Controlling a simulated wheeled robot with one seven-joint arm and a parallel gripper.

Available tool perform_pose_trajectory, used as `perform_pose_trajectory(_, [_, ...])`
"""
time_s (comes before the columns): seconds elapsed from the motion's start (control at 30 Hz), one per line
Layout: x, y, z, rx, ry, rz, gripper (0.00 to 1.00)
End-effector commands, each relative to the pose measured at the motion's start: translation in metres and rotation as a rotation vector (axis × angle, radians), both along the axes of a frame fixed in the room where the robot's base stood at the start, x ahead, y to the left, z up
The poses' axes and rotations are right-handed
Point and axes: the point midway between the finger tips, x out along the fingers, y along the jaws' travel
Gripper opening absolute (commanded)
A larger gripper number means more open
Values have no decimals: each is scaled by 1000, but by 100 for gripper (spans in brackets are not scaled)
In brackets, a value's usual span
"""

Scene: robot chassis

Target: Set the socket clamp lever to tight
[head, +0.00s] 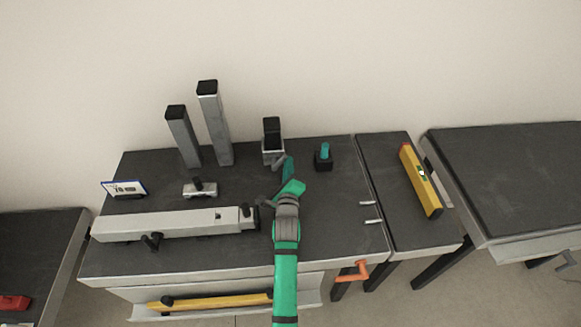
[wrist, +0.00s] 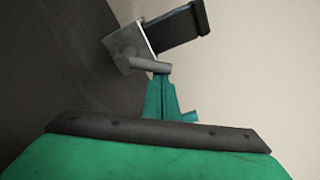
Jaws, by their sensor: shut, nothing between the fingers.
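The socket clamp (head: 272,157) is a light metal block at the back of the middle bench, with a black post (head: 271,132) standing in it. Its grey lever (head: 279,161) sticks out at the front right of the block. In the wrist view the socket (wrist: 128,38), the post (wrist: 178,29) and the lever (wrist: 148,66) show ahead of my gripper (wrist: 160,80). My green gripper (head: 288,162) is shut and empty, with its tips close beside the lever's free end. I cannot tell whether they touch it.
A dark block with a green peg (head: 324,157) stands right of the clamp. Two tall posts (head: 210,125) stand at the back left. A long grey beam (head: 170,224) lies along the front left. A yellow level (head: 421,180) lies on the side table.

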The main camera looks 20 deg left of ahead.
Motion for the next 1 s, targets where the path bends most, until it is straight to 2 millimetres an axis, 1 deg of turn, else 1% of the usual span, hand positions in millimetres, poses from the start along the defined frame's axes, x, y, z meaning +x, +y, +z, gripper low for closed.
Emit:
perform_pose_trajectory(0.17, [-2,5,5,-93,-36,2,0])
perform_pose_trajectory(0.47, [-3,9,9,-87,-34,2,0])
perform_pose_trajectory(1.0, [-4,9,10,-86,-33,1,0])
